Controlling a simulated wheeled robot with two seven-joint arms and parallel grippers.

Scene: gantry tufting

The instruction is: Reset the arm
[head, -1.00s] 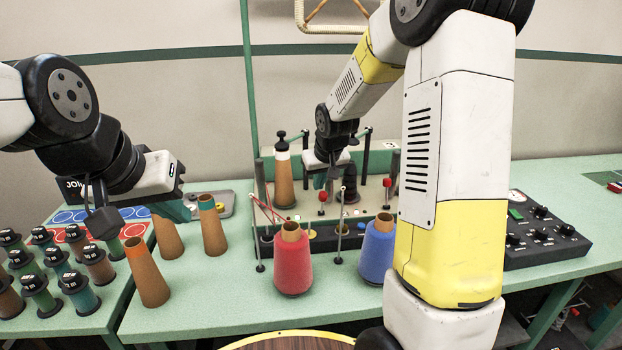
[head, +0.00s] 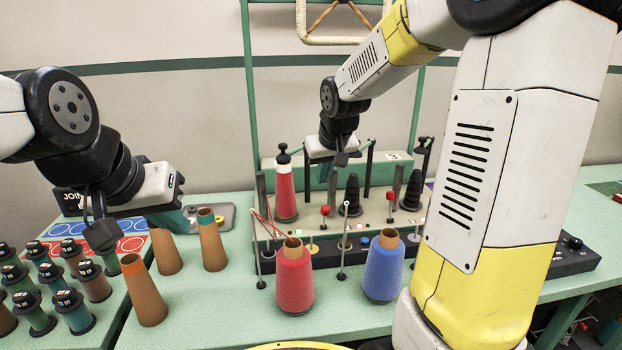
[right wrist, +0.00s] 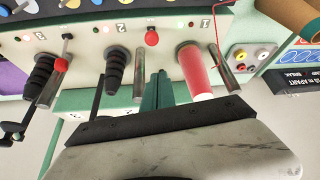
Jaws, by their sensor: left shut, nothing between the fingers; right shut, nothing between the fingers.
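My right gripper (head: 328,172) is shut and empty above the machine deck, at the back, right of a red cone (head: 286,192) standing on the left post. In the right wrist view its shut teal fingers (right wrist: 157,92) point at the deck beside that cone (right wrist: 195,72), apart from it. My left gripper (head: 172,218) is shut and empty at the left, over the bench near bare brown cones; its fingers are partly hidden by its own body.
A red yarn cone (head: 295,277) and a blue one (head: 384,268) stand in front of the machine. Brown cones (head: 145,290) and several dark-capped spools (head: 74,312) stand left. Black spindles (head: 352,195) and thin red-balled rods (head: 325,211) rise from the deck. My right arm hides the bench's right part.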

